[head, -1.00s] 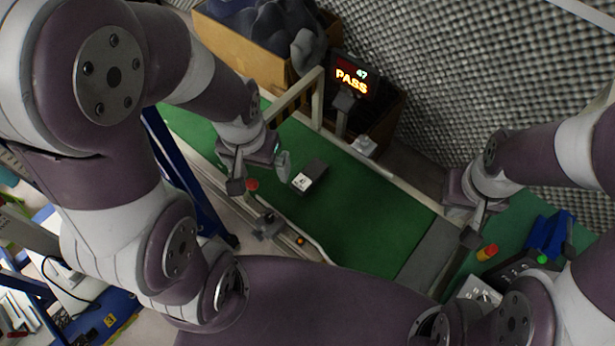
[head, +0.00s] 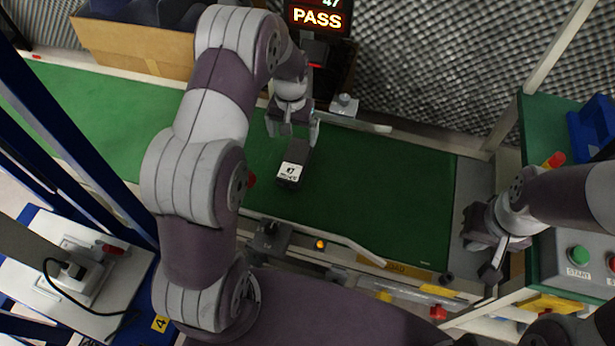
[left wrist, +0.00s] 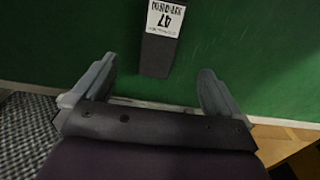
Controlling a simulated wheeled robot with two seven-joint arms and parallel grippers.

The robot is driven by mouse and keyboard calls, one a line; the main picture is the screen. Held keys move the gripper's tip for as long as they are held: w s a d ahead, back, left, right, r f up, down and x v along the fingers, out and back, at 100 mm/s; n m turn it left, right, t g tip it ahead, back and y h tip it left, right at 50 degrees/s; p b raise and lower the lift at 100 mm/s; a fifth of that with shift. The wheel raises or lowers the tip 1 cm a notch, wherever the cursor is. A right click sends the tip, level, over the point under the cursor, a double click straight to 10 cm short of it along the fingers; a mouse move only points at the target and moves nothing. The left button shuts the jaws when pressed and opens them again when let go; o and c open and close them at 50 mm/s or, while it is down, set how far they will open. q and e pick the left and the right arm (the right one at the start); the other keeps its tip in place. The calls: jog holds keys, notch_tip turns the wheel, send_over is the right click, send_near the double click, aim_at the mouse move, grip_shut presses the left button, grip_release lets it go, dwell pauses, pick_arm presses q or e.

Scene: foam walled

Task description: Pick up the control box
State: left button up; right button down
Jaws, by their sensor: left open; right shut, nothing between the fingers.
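The control box (head: 293,166) is a small dark block with a white label reading 47, lying on the green conveyor belt (head: 370,190). It also shows at the top of the left wrist view (left wrist: 157,56), label partly cut off by the edge. My left gripper (head: 291,138) is open at the far end of the box. In the left wrist view my left gripper's fingers (left wrist: 157,66) are spread to either side of the box's near end, with gaps on both sides. My right gripper (head: 481,262) is shut and empty, off the belt's right end.
A lit PASS display (head: 318,18) stands behind the belt. A cardboard box (head: 135,45) with grey contents is at the back left. A grey panel with a green START button (head: 578,254) is at the right. The belt right of the control box is clear.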

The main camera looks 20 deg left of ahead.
aim_at(295, 159)
pick_arm(q)
jog(key=f, duration=0.2)
jog(key=f+b, duration=0.1)
jog(key=f, duration=0.2)
jog(key=f+b, duration=0.1)
jog(key=f, duration=0.2)
jog(key=shift+w+d, duration=0.1)
jog(key=shift+w, duration=0.2)
notch_tip(295, 159, down, 6)
jog(key=shift+w+r+b, duration=0.1)
jog(key=shift+r+b, duration=0.1)
jog(key=shift+b, duration=0.9)
jog(key=shift+r, duration=0.15)
pick_arm(e)
notch_tip(295, 159, down, 5)
jog(key=shift+s, duration=0.15)
pick_arm(q)
jog(key=c, duration=1.4)
